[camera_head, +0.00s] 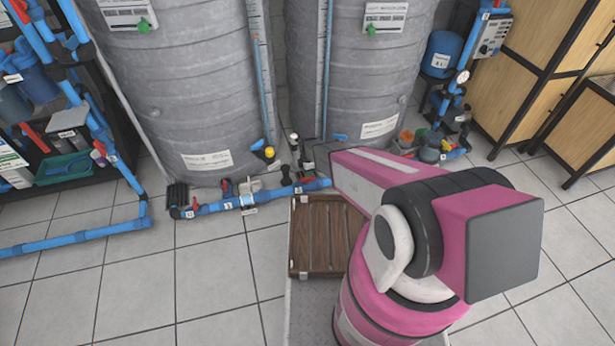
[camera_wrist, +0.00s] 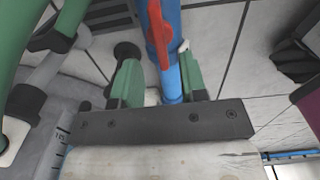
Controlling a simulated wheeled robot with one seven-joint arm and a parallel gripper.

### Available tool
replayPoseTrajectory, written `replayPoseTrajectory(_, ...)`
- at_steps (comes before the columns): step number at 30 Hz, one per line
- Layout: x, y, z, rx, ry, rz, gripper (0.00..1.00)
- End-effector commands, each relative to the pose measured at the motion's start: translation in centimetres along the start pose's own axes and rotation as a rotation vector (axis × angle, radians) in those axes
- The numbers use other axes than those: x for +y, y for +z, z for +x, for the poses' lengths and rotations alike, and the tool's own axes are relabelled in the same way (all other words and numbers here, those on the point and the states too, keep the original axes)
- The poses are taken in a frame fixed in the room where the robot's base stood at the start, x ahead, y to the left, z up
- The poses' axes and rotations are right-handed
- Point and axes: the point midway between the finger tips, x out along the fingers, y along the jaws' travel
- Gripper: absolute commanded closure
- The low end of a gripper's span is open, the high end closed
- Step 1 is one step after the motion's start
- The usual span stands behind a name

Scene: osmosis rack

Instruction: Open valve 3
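In the wrist view, my gripper (camera_wrist: 158,62) is open, its two green fingers apart. A red valve lever (camera_wrist: 158,35) lies along a blue pipe (camera_wrist: 172,82), seen between and beyond the fingers. I cannot tell whether the fingers touch the lever or pipe, and no number is readable there. In the head view, the blue pipe run (camera_head: 268,195) lies low in front of the grey tanks, with red levers, including one at its left end (camera_head: 194,206), and small white number tags. Which tag is valve 3 is too small to tell. My arm hides my fingertips there.
Two large grey tanks (camera_head: 185,90) (camera_head: 365,80) stand behind the pipes. A brown slatted wooden panel (camera_head: 330,240) lies in front. Blue piping (camera_head: 75,240) runs along the left floor. Wooden cabinets (camera_head: 530,60) stand at right. The tiled floor at front left is clear.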

Motion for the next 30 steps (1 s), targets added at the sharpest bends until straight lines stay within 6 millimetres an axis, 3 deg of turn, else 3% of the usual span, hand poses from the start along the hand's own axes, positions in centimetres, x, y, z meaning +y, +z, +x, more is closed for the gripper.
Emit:
replayPoseTrajectory(3, -0.2, 0.0, -2.6, 0.000, 0.002, -0.001, 0.61)
replayPoseTrajectory(9, -0.1, 0.0, -5.0, 0.000, 0.001, -0.001, 0.61)
replayPoseTrajectory(26, -0.1, 0.1, -5.4, 0.000, 0.000, 0.003, 0.61)
replayPoseTrajectory(30, -1.2, 1.1, -7.8, 0.000, 0.001, 0.093, 0.61)
